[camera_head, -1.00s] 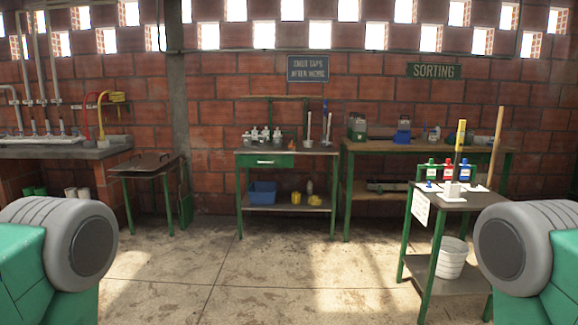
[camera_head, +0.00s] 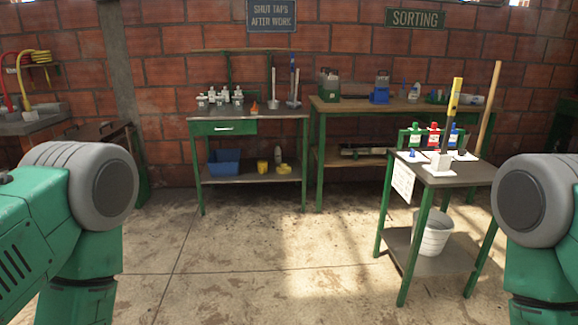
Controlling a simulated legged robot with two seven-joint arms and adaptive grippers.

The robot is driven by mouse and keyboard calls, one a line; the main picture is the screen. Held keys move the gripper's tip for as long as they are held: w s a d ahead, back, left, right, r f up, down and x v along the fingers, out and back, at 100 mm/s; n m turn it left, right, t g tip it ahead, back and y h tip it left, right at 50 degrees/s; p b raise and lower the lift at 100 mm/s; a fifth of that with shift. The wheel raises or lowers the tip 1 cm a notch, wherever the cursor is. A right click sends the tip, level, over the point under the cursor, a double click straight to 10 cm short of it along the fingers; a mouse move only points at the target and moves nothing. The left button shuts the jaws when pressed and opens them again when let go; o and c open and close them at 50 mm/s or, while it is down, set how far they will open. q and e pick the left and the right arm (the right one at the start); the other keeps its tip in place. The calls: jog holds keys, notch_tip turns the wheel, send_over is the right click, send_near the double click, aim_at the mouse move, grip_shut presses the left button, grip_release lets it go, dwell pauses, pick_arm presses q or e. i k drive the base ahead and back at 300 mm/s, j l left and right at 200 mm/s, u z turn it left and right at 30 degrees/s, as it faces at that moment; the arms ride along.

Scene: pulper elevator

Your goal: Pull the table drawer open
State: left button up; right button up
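The table (camera_head: 262,113) with the drawer stands against the brick wall, left of the middle. Its green drawer (camera_head: 224,128) sits under the left part of the top and looks closed, with a light handle on its front. Parts of my two arms show at the left and right edges, well short of the table. Neither gripper is in view.
A green-legged stand (camera_head: 465,177) with bottles and upright handles is at the right, a white bucket (camera_head: 434,232) on its lower shelf. A wooden workbench (camera_head: 350,106) adjoins the table's right side. Concrete floor (camera_head: 250,260) before the table is clear.

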aim_at(220, 126)
jog(key=i, duration=1.35)
jog(key=i+l+u, duration=0.1)
jog(key=i, duration=1.2)
jog(key=i+l, duration=0.15)
jog(key=i, duration=1.2)
